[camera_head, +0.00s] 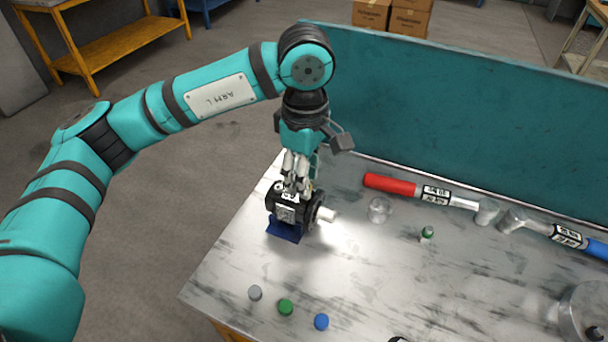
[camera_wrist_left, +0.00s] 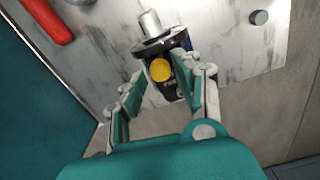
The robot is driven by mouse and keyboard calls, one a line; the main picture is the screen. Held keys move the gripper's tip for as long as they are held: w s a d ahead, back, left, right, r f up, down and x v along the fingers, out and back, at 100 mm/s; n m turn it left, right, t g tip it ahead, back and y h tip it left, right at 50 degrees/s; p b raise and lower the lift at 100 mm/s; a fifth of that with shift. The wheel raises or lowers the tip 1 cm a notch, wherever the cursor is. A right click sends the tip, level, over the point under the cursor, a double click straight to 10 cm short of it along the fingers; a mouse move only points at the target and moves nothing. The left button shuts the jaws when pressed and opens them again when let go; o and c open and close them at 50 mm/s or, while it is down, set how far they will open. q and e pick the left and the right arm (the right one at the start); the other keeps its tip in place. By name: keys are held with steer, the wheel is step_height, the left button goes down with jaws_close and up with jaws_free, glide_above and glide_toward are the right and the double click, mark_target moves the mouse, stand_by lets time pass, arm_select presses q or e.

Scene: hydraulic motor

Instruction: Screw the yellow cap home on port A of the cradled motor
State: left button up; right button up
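The dark motor (camera_head: 284,210) sits in a blue cradle (camera_head: 284,232) near the bench's left edge. Its silver shaft (camera_head: 326,214) points right. My left gripper (camera_head: 293,188) points down at the motor's top. In the left wrist view, the yellow cap (camera_wrist_left: 160,70) sits on the motor's body (camera_wrist_left: 172,86), between the tips of my left gripper (camera_wrist_left: 159,72). Its fingers are apart, with a small gap visible on each side of the cap. How far the cap is screwed in cannot be told. In the head view the fingers hide the cap. My right gripper is out of view.
Grey (camera_head: 255,293), green (camera_head: 285,307) and blue (camera_head: 321,321) caps stand at the bench's front. A red-handled tool (camera_head: 390,185) and a blue-handled tool (camera_head: 597,248) lie along the teal back panel (camera_head: 440,110).

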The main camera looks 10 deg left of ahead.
arm_select(q)
steer(key=n, duration=0.3)
steer(key=shift+f+b, duration=0.15)
steer(key=shift+b, duration=0.2)
steer(key=n, duration=0.6)
steer(key=shift+n+b, duration=0.4)
steer(key=shift+b, duration=0.3)
steer(key=shift+s, duration=0.1)
jaws_close()
steer(key=shift+m, duration=0.3)
